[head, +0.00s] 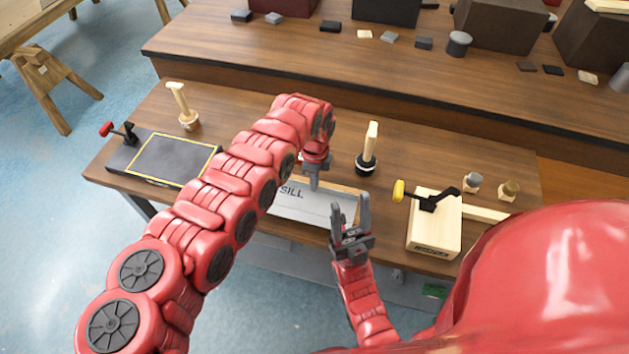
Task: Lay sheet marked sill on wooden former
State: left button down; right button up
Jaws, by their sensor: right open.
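A light grey sheet marked SILL (322,207) lies on the near workbench, partly hidden by my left arm. My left gripper (312,183) points down over the far side of the sheet. I cannot tell whether its fingers are apart or touch the sheet. My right gripper (350,205) is open and empty, its fingers pointing away from me by the sheet's right end. A pale wooden block (425,230), apparently the wooden former, stands right of the sheet. A clamp with a yellow handle (399,191) sits on it, and its front label is unreadable.
A dark plate with a yellow outline (128,157) and a red-handled clamp (107,129) are at left. Wooden-handled tools (372,142) (180,100) stand behind. A raised shelf (330,85) runs along the back.

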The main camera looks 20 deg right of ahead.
pick_arm(q)
jog(key=shift+f+b, duration=0.1)
jog(key=shift+b, duration=0.25)
dwell(0.3)
jog(key=c, duration=1)
grip_release()
jog(key=shift+o, duration=0.2)
jog(key=o, duration=0.5)
